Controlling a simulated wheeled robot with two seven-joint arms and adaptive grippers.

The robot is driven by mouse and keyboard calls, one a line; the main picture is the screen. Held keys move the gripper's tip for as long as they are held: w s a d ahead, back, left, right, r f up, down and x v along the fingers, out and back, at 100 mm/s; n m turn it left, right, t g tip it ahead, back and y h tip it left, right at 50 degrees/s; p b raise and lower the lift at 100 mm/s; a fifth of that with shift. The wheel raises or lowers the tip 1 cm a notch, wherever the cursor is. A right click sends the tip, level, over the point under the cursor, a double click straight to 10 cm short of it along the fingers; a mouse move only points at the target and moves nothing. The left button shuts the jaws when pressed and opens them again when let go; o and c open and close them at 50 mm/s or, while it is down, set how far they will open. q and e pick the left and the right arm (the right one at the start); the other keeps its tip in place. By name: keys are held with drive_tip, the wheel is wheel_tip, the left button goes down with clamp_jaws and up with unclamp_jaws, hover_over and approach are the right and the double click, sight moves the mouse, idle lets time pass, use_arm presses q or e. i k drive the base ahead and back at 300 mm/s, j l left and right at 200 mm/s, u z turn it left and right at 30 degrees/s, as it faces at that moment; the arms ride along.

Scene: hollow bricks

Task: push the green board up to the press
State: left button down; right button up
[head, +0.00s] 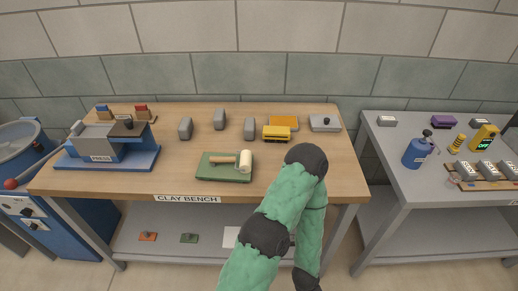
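The green board (211,176) lies flat on the wooden clay bench (180,184), near the front edge and left of my arm. A roller with a white head and a wooden handle (244,161) lies on the board. The blue and grey press (100,158), labelled PRESS, stands at the bench's left end, with bare bench between it and the board. One green-sleeved arm of mine bends over the bench's front, right of the board and apart from it in the picture. No gripper fingers show.
Several grey blocks (185,128), a yellow toy-like block (277,133), an orange piece (284,122) and a grey box (325,122) stand along the back. A grey table (385,155) with a blue bottle (417,153) stands at right.

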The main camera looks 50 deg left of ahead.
sight(222, 172)
drive_tip(key=u, duration=2.15)
drive_tip(key=l+u, duration=0.4)
drive_tip(key=k+l+u, duration=0.1)
drive_tip(key=l+u, duration=0.3)
drive_tip(key=k+l+u, duration=0.1)
drive_tip(key=l+u, duration=0.3)
drive_tip(key=k+l, duration=0.05)
drive_tip(key=l, duration=0.05)
